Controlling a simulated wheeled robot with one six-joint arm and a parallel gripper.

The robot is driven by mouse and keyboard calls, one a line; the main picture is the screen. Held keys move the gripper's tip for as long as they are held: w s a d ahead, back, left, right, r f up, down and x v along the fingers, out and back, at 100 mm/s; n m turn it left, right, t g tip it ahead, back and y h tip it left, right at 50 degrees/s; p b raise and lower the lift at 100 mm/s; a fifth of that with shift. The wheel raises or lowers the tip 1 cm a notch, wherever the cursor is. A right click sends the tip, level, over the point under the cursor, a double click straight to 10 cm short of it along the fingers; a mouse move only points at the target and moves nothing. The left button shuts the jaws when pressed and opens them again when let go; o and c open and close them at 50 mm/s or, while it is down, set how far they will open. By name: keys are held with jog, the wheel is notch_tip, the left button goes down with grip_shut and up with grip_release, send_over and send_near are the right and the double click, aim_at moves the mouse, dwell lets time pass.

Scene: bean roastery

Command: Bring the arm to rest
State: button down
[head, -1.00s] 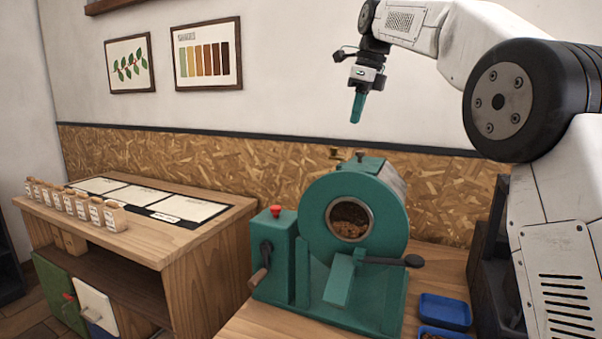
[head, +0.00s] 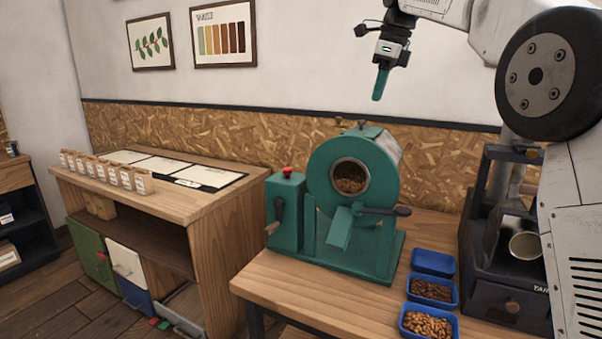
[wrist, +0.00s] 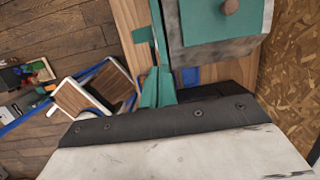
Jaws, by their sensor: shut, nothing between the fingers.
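My gripper (head: 380,84) has teal fingers that are closed together with nothing between them. It hangs in the air, fingers pointing down, above and behind the green roaster (head: 322,190) in the head view. My arm comes in from the upper right, folded high beside the wall. In the wrist view the closed fingers (wrist: 158,88) show at the middle, with the green roaster body (wrist: 215,22) beyond them and no contact visible.
The roaster stands on a wooden table (head: 268,285) with several blue trays (head: 433,262), two holding beans. A dark machine (head: 495,290) with a metal cup (head: 525,245) stands at right. A wooden bench (head: 215,215) with sample jars (head: 105,170) is at left. The wall is behind.

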jog(key=s+d+f+n+g, duration=0.1)
jog(key=s+f+n, duration=0.6)
jog(key=f+n, duration=0.3)
jog(key=s+d+f+n, duration=0.2)
jog(key=s+f+n, duration=0.2)
jog(key=s, duration=0.9)
jog(key=s+d+f+n+h, duration=0.1)
jog(key=s+f+n, duration=0.3)
jog(key=s, duration=0.9)
jog(key=s+d+f+n+h, duration=0.1)
jog(key=s+d+f+n, duration=0.3)
jog(key=s, duration=0.9)
notch_tip(320, 180, down, 3)
jog(key=shift+s+f+n+t, duration=0.15)
jog(key=shift+n+t, duration=0.25)
jog(key=shift+n, duration=0.1)
